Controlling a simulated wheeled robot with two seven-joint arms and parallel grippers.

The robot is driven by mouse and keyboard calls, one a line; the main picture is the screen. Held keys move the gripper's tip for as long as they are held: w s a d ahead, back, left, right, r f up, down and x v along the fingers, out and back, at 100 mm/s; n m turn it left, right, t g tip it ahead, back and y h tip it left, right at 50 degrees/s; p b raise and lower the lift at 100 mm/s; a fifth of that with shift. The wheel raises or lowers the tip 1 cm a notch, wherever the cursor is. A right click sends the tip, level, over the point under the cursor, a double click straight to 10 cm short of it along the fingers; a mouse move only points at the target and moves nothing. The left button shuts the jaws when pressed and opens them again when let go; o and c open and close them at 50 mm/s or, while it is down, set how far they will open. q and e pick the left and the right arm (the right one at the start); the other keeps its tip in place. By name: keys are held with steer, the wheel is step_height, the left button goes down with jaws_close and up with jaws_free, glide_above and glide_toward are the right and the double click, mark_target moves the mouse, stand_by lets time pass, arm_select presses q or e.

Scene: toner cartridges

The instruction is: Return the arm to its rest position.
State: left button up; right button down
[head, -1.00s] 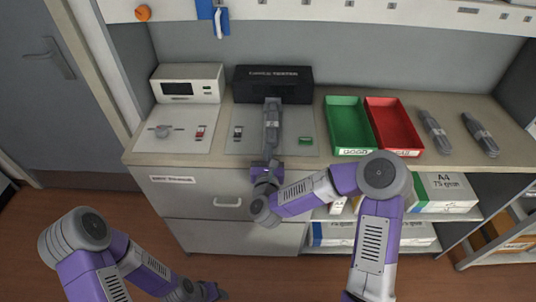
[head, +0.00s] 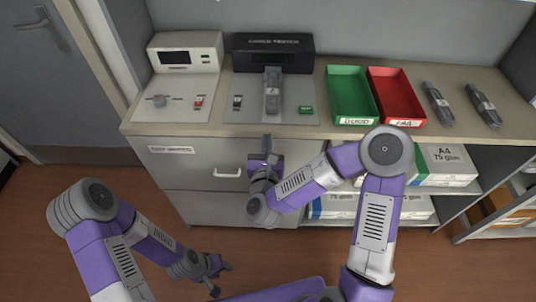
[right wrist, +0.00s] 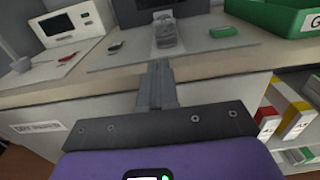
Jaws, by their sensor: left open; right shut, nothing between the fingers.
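My right gripper (head: 266,146) is shut and empty, in front of the counter's front edge. In the right wrist view its fingers (right wrist: 156,85) are closed together and point toward the counter. A grey toner cartridge (head: 272,92) lies on the grey plate in front of the black tester (head: 272,52); it also shows in the right wrist view (right wrist: 166,34), apart from the fingertips. My left gripper (head: 217,277) is open and empty, low over the floor at the bottom of the head view.
A green bin (head: 350,96) and a red bin (head: 396,96) stand right of the tester. Two toner cartridges (head: 437,104) (head: 482,105) lie at the right. A white device (head: 186,52) stands at the left. Drawers (head: 200,172) and a shelf with paper boxes (head: 446,165) are below the counter.

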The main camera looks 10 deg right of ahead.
steer(key=v, duration=0.4)
steer(key=s+a+f+n+g+y+p, duration=0.15)
steer(key=f+n+g+y, duration=0.25)
steer(key=f+n, duration=0.55)
steer(key=s+a+f+n+g+y+p, duration=0.1)
steer(key=a+f+n+g+y+p, duration=0.15)
steer(key=f+n, duration=0.7)
steer(key=s+d+f+n+g+y, duration=0.1)
steer(key=s+f+n+g, duration=0.3)
steer(key=s+n, duration=0.4)
steer(key=s+d+f+n+g+y+p, duration=0.1)
steer(key=s+d+f+n+g, duration=0.1)
steer(key=s+f+n+g, duration=0.3)
steer(key=s+n+g, duration=0.1)
steer(key=s+n, duration=0.2)
steer(key=n, duration=0.1)
steer(key=shift+d+f, duration=0.15)
